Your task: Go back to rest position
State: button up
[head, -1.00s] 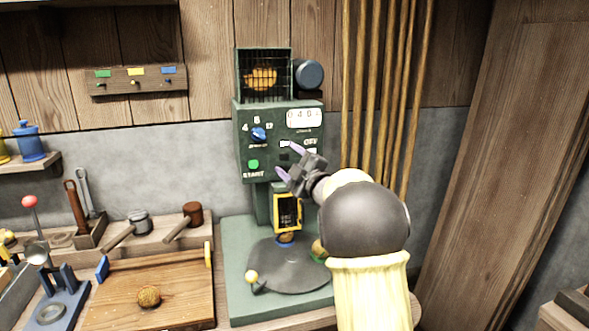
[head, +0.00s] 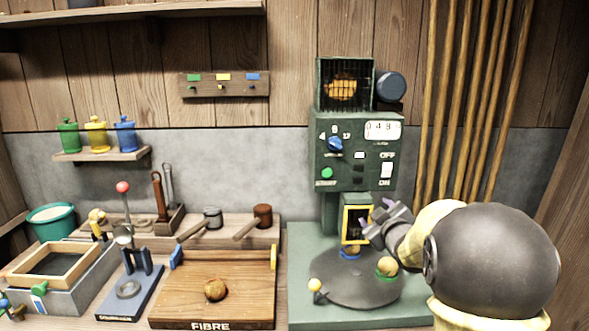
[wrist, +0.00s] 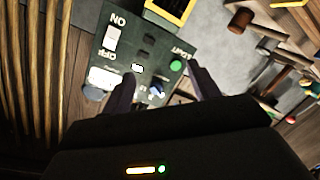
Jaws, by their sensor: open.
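My gripper (head: 376,222) is open and empty in the head view, at the right, in front of the lower part of the green machine (head: 322,160). Its purple-tipped fingers point up and left, beside the yellow-framed panel (head: 356,224). In the wrist view the two dark fingers (wrist: 160,85) are spread apart, with the machine's control face (wrist: 150,50) beyond them. That face carries a white ON/OFF switch (head: 387,170), a blue knob (head: 335,144) and a green START button (head: 327,173). I cannot tell whether the gripper touches anything.
A dark round plate (head: 345,285) lies on the machine's base. Mallets (head: 262,215) lie on the ledge behind. Several wooden poles (head: 470,100) stand at the right.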

jog(key=s+a+f+m+g, duration=0.3)
jog(key=s+f+g, duration=0.25)
jog(key=s, duration=0.55)
jog(key=s+a+f+m+g, duration=0.2)
jog(key=s+f+m+g, duration=0.15)
jog(key=s+f, duration=0.5)
jog(key=s+a+f+m+g, duration=0.25)
jog(key=s+f+g, duration=0.25)
jog(key=s, duration=0.7)
jog(key=w+p+v, duration=0.1)
jog(key=p+v, duration=0.8)
jog(key=p, duration=0.1)
jog(key=w+a+p+v, duration=0.1)
jog(key=w+p+v, duration=0.1)
jog(key=p+v, duration=0.8)
jog(key=shift+w+a+r+h, duration=0.25)
jog(key=shift+w+r+h, duration=0.1)
jog(key=shift+r+h, duration=0.05)
